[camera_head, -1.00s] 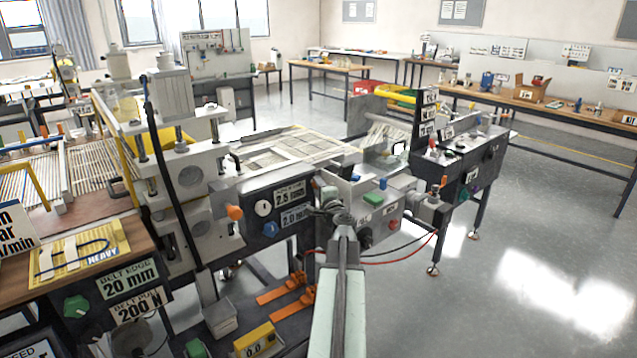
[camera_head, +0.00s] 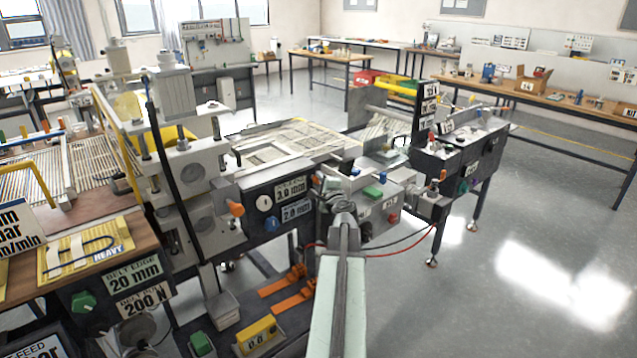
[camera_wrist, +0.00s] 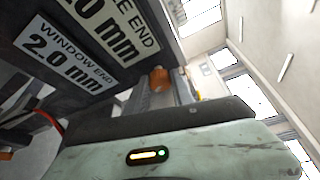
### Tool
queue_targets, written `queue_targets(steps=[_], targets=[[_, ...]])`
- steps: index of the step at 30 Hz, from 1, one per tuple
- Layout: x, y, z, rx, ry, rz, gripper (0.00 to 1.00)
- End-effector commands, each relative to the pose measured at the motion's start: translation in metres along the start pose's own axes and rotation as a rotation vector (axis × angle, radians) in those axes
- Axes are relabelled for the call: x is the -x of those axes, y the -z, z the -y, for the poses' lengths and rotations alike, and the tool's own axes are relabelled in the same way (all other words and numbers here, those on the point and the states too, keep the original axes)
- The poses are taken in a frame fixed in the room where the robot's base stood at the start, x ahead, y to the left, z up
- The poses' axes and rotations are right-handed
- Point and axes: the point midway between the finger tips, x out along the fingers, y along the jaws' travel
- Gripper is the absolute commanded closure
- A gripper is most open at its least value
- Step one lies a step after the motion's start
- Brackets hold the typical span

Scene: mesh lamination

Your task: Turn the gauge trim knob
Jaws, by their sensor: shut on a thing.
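The dark control panel (camera_head: 254,237) on the front of the laminating machine carries two readouts. The upper readout (camera_head: 291,190) appears to read 3.0 mm and the lower window-end readout (camera_head: 296,211) 2.0 mm. Both labels also show large in the wrist view, at the upper left. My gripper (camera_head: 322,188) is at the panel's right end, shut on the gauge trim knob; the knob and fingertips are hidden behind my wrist. An orange knob (camera_head: 235,209) sticks out at the panel's left end and also shows in the wrist view (camera_wrist: 158,78).
A blue knob (camera_head: 271,225) sits low on the panel. A grey box with a green button (camera_head: 373,192) stands close right of my gripper. Red and black cables (camera_head: 400,250) hang beside my arm. The floor at right is clear.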

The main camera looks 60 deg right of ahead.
Motion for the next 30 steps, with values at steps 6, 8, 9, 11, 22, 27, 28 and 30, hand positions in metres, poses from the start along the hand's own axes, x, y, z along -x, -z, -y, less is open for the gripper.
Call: queue_targets(steps=[6,8,9,11,22,27,28,30], targets=[[0.000,0.000,-0.001,0.001,-0.001,0.001,0.50],[0.000,0.000,0.000,0.001,0.000,0.000,0.50],[0.000,0.000,0.000,0.001,0.000,0.000,0.50],[0.000,0.000,0.000,0.001,0.000,0.000,0.50],[0.038,-0.001,0.000,0.000,0.000,-0.001,0.50],[0.071,-0.001,0.000,0.001,0.000,-0.001,0.50],[0.075,-0.001,0.000,0.001,-0.001,-0.001,0.50],[0.079,-0.001,0.000,0.001,0.000,0.000,0.50]])
